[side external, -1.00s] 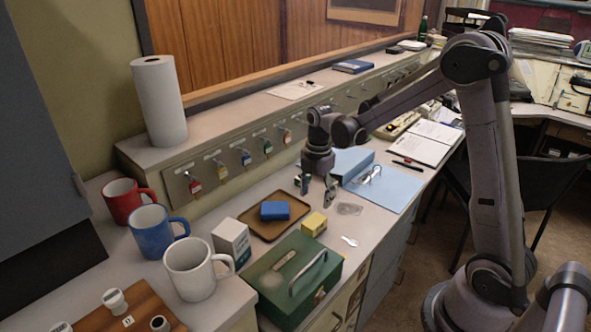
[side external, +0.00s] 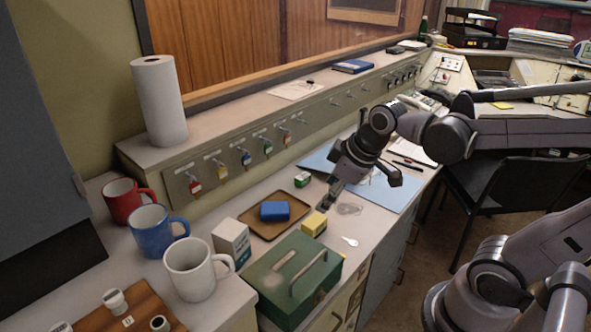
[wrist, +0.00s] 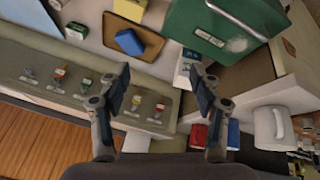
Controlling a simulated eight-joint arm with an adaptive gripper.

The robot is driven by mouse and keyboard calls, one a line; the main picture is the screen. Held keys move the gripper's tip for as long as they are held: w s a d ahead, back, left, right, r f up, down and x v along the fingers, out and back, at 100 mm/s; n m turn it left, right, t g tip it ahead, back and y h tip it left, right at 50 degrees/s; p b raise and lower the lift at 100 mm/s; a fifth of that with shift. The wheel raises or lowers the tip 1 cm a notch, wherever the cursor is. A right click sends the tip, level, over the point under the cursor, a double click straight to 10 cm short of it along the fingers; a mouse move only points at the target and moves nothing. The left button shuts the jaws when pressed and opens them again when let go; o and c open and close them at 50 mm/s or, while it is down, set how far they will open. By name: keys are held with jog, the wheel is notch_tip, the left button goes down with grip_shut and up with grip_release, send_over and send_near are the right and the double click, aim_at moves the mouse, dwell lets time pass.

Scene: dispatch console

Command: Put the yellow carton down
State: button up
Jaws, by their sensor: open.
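The yellow carton (side external: 314,224) stands on the counter between the brown tray (side external: 246,221) and the green cash box (side external: 331,268). Nothing holds it. It also shows at the top of the wrist view (wrist: 130,8), partly cut off by the edge. My gripper (side external: 334,194) is above the counter behind and to the right of the carton, apart from it, and tilted. In the wrist view my gripper (wrist: 158,78) has its fingers spread with nothing between them.
A blue box (side external: 274,211) lies on the tray. A small green box (side external: 302,179) stands behind it. A white carton (side external: 231,239) and several mugs are at left. Key hooks line the ledge front. A blue folder (side external: 398,195) lies to the right.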

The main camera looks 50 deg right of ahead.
jog(key=shift+s+a+f+m+t, duration=0.1)
jog(key=shift+s+a+m+t, duration=0.25)
jog(key=shift+s+m, duration=0.35)
jog(key=shift+s+a+r+m+t, duration=0.1)
jog(key=shift+s+a+m+t, duration=0.3)
jog(key=shift+m, duration=0.35)
jog(key=shift+s+a+f+m+t, duration=0.15)
jog(key=shift+s+a+m, duration=0.1)
jog(key=shift+s+m, duration=0.45)
